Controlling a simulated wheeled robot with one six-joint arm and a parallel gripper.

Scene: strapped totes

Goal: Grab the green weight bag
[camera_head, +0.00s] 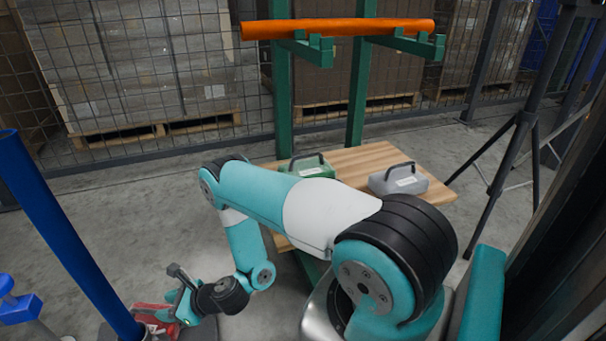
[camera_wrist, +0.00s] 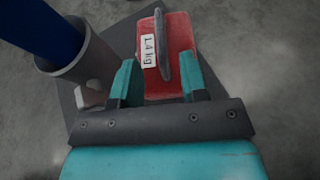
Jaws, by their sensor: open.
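The green weight bag (camera_head: 307,168) with a dark handle stands on the wooden table, partly hidden behind my arm in the head view. My gripper (camera_head: 180,308) is low at the lower left, far from the green bag. In the wrist view my gripper (camera_wrist: 160,88) is open, with its two teal fingers on either side of the near part of a red weight bag (camera_wrist: 177,40). The red bag has a dark handle and a label reading 1.4 kg. It also shows partly in the head view (camera_head: 150,312). I cannot tell whether the fingers touch it.
A grey weight bag (camera_head: 399,180) stands on the wooden table (camera_head: 372,155), right of the green one. An orange tube (camera_head: 340,28) lies on green rack arms above. A blue pole (camera_head: 62,235) rises beside my gripper. A black tripod (camera_head: 520,125) stands at right.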

